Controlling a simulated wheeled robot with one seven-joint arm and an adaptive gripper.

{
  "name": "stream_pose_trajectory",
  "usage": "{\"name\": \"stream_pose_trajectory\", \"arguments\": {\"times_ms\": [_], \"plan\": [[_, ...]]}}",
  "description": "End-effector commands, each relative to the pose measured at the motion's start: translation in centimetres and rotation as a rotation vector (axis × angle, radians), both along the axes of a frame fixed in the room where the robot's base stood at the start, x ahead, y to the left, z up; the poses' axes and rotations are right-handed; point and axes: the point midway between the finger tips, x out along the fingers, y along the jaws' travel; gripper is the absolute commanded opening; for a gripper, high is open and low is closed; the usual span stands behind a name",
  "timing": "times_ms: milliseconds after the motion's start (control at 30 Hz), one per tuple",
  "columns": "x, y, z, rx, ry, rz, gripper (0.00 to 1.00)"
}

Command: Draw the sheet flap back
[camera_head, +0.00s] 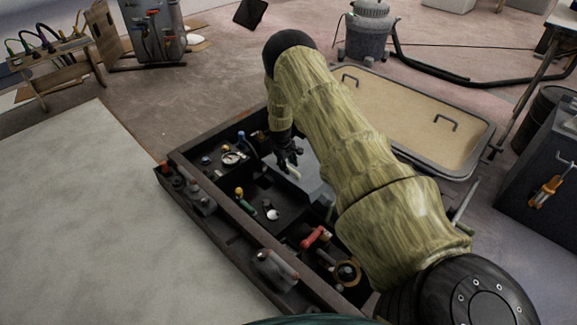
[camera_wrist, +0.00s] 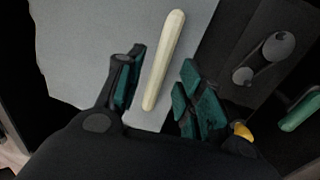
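A flat grey sheet flap (camera_head: 312,176) lies in the dark framed tray, partly hidden behind my arm. It fills much of the wrist view (camera_wrist: 85,50). A cream rod-like grip (camera_wrist: 163,60) lies on the sheet, and it also shows in the head view (camera_head: 294,172). My gripper (camera_head: 287,156) is over the sheet. In the wrist view its green-padded fingers (camera_wrist: 162,68) are apart, with the lower part of the cream grip between them. I see gaps on both sides of the grip. I cannot tell how far the fingers are above the sheet.
The dark tray (camera_head: 232,205) holds several knobs, valves and a red-handled part (camera_head: 314,238). A pale panel (camera_head: 80,220) lies on the left. Behind my arm are a sand-coloured hatch (camera_head: 410,112) with handles and a grey vacuum (camera_head: 368,30). A dark cabinet (camera_head: 535,180) stands right.

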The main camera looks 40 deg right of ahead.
Motion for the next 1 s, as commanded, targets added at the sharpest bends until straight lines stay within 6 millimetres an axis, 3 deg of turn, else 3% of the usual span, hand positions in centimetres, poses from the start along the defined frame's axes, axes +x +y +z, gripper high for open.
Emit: {"name": "stream_pose_trajectory", "arguments": {"times_ms": [600, 1000], "plan": [[-0.1, 1.7, 9.0, 0.0, -0.003, 0.001, 0.37], [-0.2, 2.1, 10.9, 0.0, -0.001, 0.0, 0.37]]}}
